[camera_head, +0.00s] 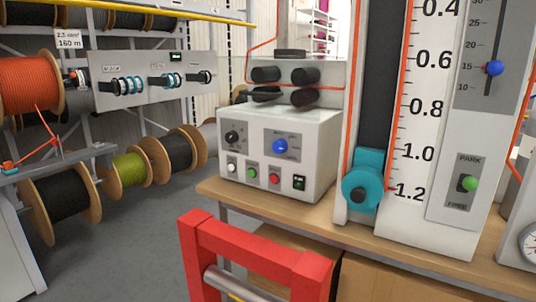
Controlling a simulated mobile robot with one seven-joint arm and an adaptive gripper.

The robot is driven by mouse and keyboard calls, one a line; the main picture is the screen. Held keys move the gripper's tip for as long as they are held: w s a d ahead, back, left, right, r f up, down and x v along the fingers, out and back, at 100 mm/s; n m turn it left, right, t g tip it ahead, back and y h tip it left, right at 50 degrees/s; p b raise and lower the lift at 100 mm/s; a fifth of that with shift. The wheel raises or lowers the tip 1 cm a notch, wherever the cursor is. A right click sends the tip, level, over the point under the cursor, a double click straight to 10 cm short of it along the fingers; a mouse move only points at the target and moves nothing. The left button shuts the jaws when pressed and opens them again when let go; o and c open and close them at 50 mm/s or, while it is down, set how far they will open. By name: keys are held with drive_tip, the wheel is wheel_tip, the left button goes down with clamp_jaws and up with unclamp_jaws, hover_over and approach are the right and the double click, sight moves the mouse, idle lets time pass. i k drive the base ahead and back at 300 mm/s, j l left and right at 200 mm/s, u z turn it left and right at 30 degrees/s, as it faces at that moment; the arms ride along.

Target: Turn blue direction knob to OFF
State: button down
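The blue knob (281,146) sits on a grey square plate (270,133) on the front of a white control box (235,180). The box stands on the wooden bench. Small labels surround the knob, but they are too small to read, and I cannot tell which one the knob points to. Nothing blocks the knob from view. My gripper is not in view.
A black knob (232,137) and several coloured buttons, including a red one (274,179), share the box front. A teal clamp (361,188) on the tall scale stands to the right. A red frame (249,257) fills the foreground below the bench (222,191).

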sight(280, 146)
drive_tip(key=i+j+z, duration=0.3)
drive_tip(key=j, duration=0.35)
drive_tip(key=i+j+z, duration=0.15)
drive_tip(key=i+j, duration=0.15)
